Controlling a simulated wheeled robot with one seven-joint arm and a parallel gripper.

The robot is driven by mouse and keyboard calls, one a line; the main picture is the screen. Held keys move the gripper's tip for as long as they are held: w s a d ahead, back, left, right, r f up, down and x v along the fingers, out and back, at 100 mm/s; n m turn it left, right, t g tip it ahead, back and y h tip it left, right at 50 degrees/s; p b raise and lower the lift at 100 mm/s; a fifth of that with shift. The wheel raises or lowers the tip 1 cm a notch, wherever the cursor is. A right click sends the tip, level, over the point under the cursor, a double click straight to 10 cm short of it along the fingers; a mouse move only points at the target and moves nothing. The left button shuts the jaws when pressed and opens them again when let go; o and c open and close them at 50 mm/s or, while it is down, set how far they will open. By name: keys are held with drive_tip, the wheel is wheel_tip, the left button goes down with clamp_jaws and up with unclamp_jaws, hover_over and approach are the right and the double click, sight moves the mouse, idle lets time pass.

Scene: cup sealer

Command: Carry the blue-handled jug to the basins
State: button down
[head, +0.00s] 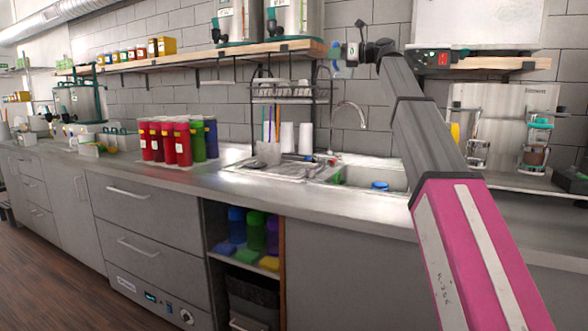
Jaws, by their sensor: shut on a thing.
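My arm reaches up from the lower right, and my gripper (348,56) is at its far end, high in front of the tiled wall and to the right of the wooden shelf's end. A small blue part (342,71) shows right at the gripper, and my gripper is shut on it. It looks like the blue handle of the jug; the jug's body is too small or faint to make out. The sink basin (362,176) is set in the counter below the gripper. A blue object (380,186) shows in the basin, partly hidden by its front edge.
A tap (350,116) curves over the sink. A wire rack (284,92) and drainboard (262,176) with cups stand left of it. Red, green and blue bottles (172,142) stand further left. A dispenser (500,125) stands at right. The counter's front strip (300,200) is clear.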

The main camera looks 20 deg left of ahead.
drive_tip(key=s+a+f, duration=0.6)
drive_tip(key=s+f, duration=0.3)
drive_tip(key=f, duration=0.1)
drive_tip(key=s+a+f, duration=0.6)
drive_tip(key=s+f, duration=0.4)
drive_tip(key=s+a+f, duration=0.6)
drive_tip(key=s+f, duration=0.3)
drive_tip(key=f, duration=0.1)
drive_tip(key=shift+w+d+f, duration=0.6)
drive_tip(key=shift+w+f, duration=1.2)
drive_tip(key=shift+f, duration=0.05)
drive_tip(key=shift+w+d+f, duration=0.6)
drive_tip(key=shift+w+f, duration=1.25)
drive_tip(key=shift+w+d+f, duration=0.6)
drive_tip(key=shift+w+f, duration=1.2)
drive_tip(key=shift+f, duration=0.2)
drive_tip(key=c, duration=1.1)
unclamp_jaws()
